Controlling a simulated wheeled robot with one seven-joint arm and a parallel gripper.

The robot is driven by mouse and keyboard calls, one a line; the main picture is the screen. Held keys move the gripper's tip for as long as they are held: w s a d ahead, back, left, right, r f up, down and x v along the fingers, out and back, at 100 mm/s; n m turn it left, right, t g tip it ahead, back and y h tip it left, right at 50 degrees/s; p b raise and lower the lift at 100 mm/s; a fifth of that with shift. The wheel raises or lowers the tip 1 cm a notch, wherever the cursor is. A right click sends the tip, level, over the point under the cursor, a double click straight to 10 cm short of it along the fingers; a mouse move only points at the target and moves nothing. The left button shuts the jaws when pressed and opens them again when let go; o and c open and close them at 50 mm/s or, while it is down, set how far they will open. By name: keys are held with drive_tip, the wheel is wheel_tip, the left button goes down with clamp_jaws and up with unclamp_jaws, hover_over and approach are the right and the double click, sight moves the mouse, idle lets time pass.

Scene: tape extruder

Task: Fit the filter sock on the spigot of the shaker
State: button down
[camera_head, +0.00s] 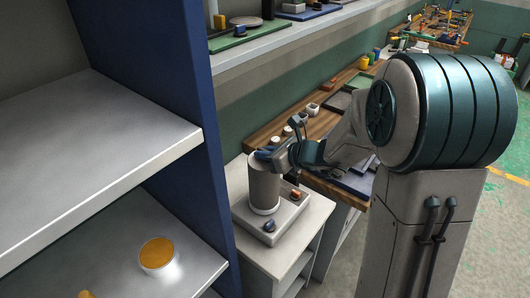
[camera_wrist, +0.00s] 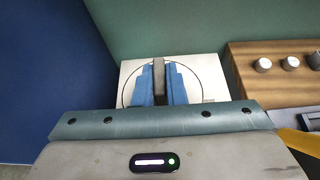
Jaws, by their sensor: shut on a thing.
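The filter sock appears as a grey upright cylinder (camera_head: 264,187) above the shaker, a pale box-shaped machine (camera_head: 285,222) at centre in the head view. My gripper (camera_head: 268,155) is at the sock's top edge and shut on it. In the wrist view, my gripper's blue fingers (camera_wrist: 160,80) close on a narrow grey strip, and a thin dark circle surrounds them over a pale surface. A white ring (camera_head: 265,209) shows at the sock's lower end. The spigot is not clearly visible, and I cannot tell whether the sock is around it or just above it.
The shaker stands on a pale cabinet (camera_head: 262,254). A blue upright panel (camera_head: 185,110) and grey shelves (camera_head: 90,160) stand close on the left, with an orange-topped tub (camera_head: 158,254) on the lower shelf. A wooden bench (camera_head: 300,112) with small white pots runs behind.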

drive_tip(key=shift+f, duration=0.2)
drive_tip(key=c, duration=1.4)
unclamp_jaws()
drive_tip(key=v, duration=1.4)
drive_tip(key=shift+b, duration=0.35)
drive_tip(key=shift+a, duration=0.1)
drive_tip(key=s+a+f+n+g+h, duration=0.25)
drive_tip(key=s+n+g, duration=0.25)
drive_tip(key=s+n, duration=0.65)
drive_tip(key=s+d+n+h, duration=0.6)
drive_tip(key=d+n+h, duration=0.1)
drive_tip(key=n, duration=0.7)
drive_tip(key=shift+d+f+h, duration=0.25)
drive_tip(key=shift+d+h, duration=0.1)
drive_tip(key=shift+d, duration=0.1)
